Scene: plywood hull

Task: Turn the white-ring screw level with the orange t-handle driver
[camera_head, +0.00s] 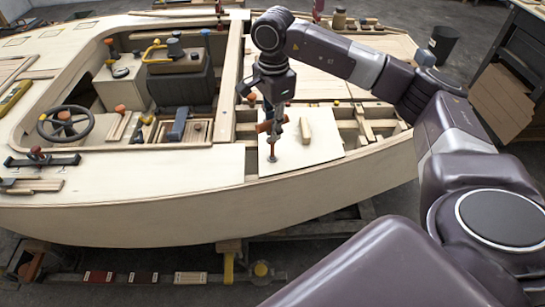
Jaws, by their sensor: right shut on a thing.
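My right gripper (276,118) reaches down from above over the pale plywood panel (318,146) on the near side of the hull. It is shut on the orange t-handle driver (265,127). The driver stands about upright, its dark shaft (272,147) pointing down to a small dark round spot on the panel near its left edge. I cannot make out a white ring there, nor whether the tip sits in the screw. My left gripper is not in view.
A pale wooden block (305,131) stands on the panel just right of the driver. Open framed compartments (372,127) lie to the right and left of the panel. The cockpit with a steering wheel (65,124) and dark seat (182,85) is at the left.

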